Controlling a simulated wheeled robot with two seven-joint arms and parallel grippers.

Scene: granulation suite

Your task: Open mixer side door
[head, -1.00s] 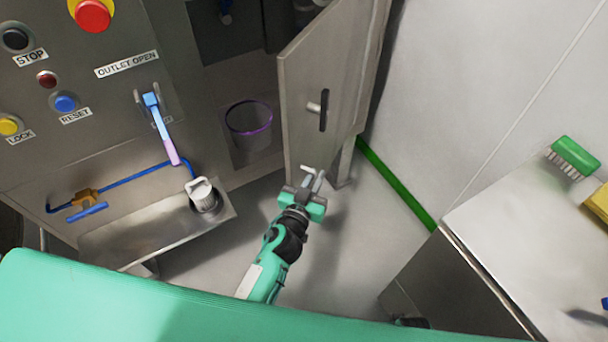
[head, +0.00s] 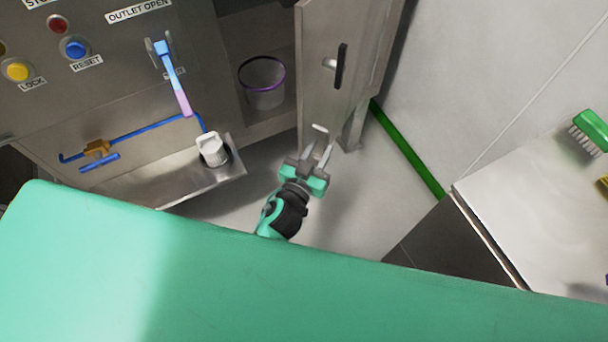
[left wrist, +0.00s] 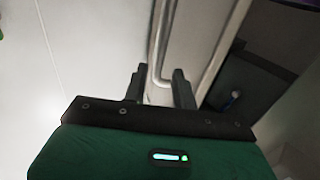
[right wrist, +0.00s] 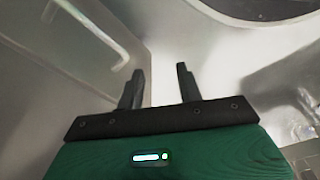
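The grey metal door (head: 318,85) stands swung out from the machine cabinet in the head view, with its dark bar handle (head: 341,66) on the face to the right. My left gripper (head: 318,150) is at the door's lower end, fingers apart, below the handle. In the left wrist view, the fingers (left wrist: 158,88) are apart, with a pale metal edge and a bent rail (left wrist: 158,50) beyond and between them. I cannot tell if they touch it. My right gripper (right wrist: 160,85) shows only in its wrist view, open and empty, facing blurred shiny metal surfaces.
A bucket with a purple rim (head: 263,82) stands in the cabinet opening. A blue-pink lever (head: 172,78) and a steel tray (head: 180,182) with a white-topped canister (head: 212,149) are left. A steel table (head: 530,190) with a green brush (head: 590,131) is right. Floor between is clear.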

